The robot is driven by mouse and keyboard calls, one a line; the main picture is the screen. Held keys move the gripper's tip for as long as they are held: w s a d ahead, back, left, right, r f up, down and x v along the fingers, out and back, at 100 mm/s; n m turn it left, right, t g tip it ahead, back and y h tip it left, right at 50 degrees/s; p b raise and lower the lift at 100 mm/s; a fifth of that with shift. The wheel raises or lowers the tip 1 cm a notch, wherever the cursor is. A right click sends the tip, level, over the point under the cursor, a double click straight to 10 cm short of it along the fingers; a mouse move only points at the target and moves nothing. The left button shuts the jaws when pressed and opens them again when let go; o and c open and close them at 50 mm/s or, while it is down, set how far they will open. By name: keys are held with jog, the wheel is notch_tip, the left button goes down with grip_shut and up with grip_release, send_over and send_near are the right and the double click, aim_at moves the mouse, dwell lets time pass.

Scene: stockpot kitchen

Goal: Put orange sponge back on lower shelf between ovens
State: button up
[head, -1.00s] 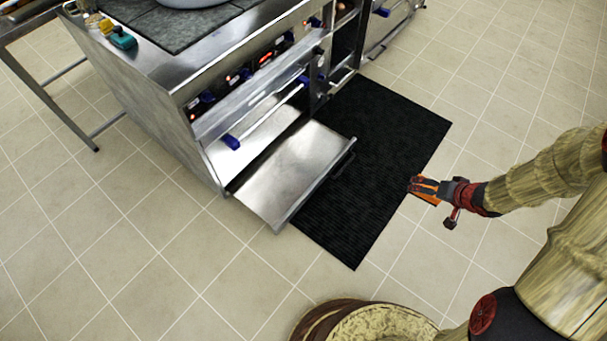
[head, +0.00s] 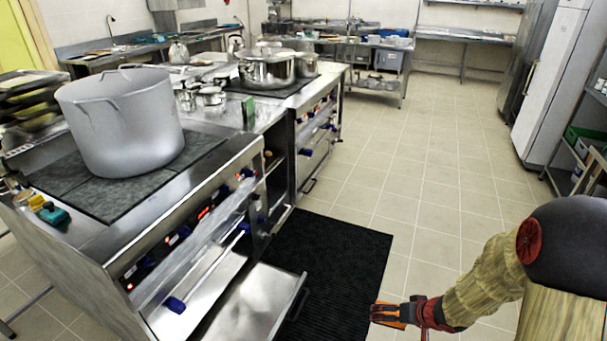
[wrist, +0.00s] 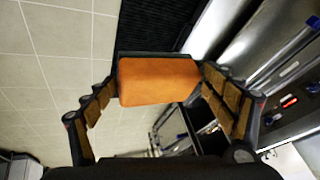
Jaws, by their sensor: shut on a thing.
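An orange sponge (wrist: 158,81) is held between the two fingers of my gripper (wrist: 160,90) in the wrist view. In the head view my gripper (head: 388,314) is over the right edge of the black mat, with a little orange (head: 386,322) showing at its fingers. The ovens stand to its left: the near oven has a lowered door (head: 245,305), and a farther oven (head: 315,140) stands beyond. A narrow dark opening with shelves (head: 276,175) lies between them. The lower shelf itself is mostly hidden behind the near oven's corner.
The lowered oven door juts out over the black mat (head: 335,260) between my gripper and the near oven. A large pot (head: 122,125) stands on the near stove. The tiled floor (head: 430,190) to the right and beyond is clear.

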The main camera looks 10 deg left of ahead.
notch_tip(320, 180, up, 6)
jog(key=p, duration=0.5)
jog(key=shift+r, duration=0.15)
